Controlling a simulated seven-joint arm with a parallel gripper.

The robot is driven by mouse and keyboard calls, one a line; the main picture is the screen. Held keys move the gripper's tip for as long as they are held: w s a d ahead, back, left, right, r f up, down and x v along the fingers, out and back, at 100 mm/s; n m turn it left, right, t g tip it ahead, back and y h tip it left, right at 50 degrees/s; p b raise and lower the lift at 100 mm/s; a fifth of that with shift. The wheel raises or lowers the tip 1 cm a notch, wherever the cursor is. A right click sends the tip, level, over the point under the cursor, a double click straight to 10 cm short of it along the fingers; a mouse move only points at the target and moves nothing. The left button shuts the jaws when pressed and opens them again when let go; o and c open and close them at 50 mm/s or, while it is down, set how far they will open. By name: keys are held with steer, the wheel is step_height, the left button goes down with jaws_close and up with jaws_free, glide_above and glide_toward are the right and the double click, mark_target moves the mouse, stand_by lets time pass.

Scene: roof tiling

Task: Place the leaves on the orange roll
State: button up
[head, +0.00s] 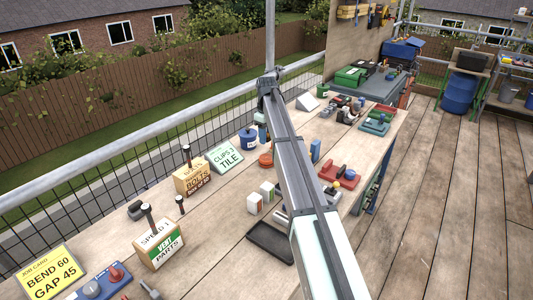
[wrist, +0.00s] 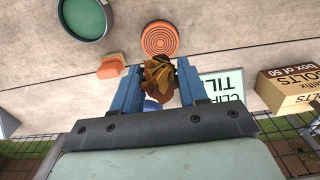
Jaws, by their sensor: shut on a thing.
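My gripper (wrist: 161,80) has blue fingers and is shut on a bunch of brown, dry leaves (wrist: 161,76) in the wrist view. The orange roll (wrist: 160,39), a round with concentric rings, lies on the wooden bench just beyond the leaves in that view. The leaves appear apart from it, though their height above the bench cannot be told. An orange shape (head: 265,160), likely the same roll, shows left of my arm in the head view. The leaves and fingertips cannot be made out there.
A green-topped round tub (wrist: 84,18) and a small orange block (wrist: 110,67) are near the roll. A clips sign (wrist: 224,86) and a bolts box (wrist: 287,88) stand to the right. The mesh railing (head: 110,190) edges the bench.

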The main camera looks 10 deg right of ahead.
mark_target(267, 157)
steer(key=shift+f, duration=3.75)
steer(key=o, duration=1)
steer(key=shift+f, duration=0.1)
step_height(267, 157, up, 12)
steer(key=shift+r, duration=0.15)
